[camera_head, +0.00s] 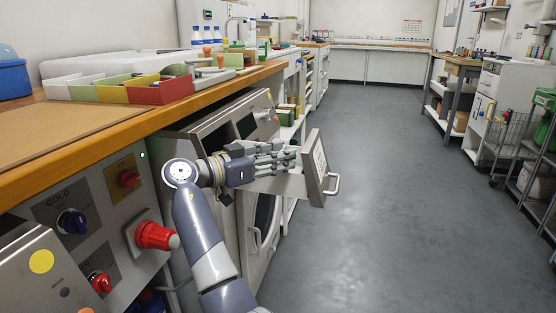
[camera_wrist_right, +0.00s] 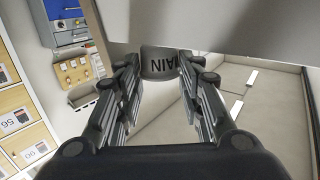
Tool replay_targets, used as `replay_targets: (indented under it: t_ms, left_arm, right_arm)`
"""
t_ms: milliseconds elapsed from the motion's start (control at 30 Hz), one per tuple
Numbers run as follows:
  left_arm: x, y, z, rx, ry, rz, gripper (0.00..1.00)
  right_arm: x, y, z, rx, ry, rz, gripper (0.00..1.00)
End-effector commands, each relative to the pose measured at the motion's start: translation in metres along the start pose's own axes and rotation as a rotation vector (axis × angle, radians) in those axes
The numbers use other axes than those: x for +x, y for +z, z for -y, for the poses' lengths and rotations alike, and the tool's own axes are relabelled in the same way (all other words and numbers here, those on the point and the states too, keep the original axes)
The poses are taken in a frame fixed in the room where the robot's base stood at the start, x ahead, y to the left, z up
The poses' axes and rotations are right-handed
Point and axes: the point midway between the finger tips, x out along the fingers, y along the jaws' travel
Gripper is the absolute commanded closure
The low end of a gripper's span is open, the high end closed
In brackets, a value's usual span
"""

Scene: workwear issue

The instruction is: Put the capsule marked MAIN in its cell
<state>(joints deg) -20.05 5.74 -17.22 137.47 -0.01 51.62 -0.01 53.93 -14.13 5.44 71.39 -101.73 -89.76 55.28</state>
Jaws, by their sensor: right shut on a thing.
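My right gripper (camera_head: 290,155) reaches over a pulled-out drawer (camera_head: 277,186) in the front of a steel machine. In the right wrist view, my right gripper (camera_wrist_right: 160,75) is shut on a grey capsule (camera_wrist_right: 160,62), whose dark MAIN lettering appears upside down. Light-coloured walls and floor of the drawer (camera_wrist_right: 185,125) show below and right of the capsule. The capsule's lower end and its height above the drawer floor cannot be told. In the head view the fingers mostly hide the capsule and the drawer's inside. My left gripper is not in view.
The drawer's front panel (camera_head: 316,168) with its handle stands out into the aisle. A wooden worktop (camera_head: 75,130) with a divided tray of coloured compartments (camera_head: 160,92) is above and left. Red knobs (camera_head: 155,236) project from the control panel below it.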

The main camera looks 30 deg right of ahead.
Motion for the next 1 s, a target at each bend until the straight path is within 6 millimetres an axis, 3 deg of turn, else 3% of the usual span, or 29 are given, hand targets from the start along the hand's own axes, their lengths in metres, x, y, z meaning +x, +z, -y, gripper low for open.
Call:
replay_targets:
  t_ms: [667, 700, 767, 1000]
  left_arm:
    - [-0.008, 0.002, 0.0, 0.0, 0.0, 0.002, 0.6]
    - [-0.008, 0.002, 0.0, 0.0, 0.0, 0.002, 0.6]
    - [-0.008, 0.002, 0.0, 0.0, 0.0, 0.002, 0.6]
    - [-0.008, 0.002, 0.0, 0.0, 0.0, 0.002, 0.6]
  right_arm:
    - [0.0, 0.01, 0.0, 0.001, 0.0, -0.001, 0.85]
    - [0.0, 0.01, 0.0, 0.001, 0.0, 0.0, 0.56]
    - [0.0, 0.01, 0.0, 0.001, 0.0, 0.0, 0.45]
    - [0.0, 0.01, 0.0, 0.001, 0.0, 0.0, 0.45]
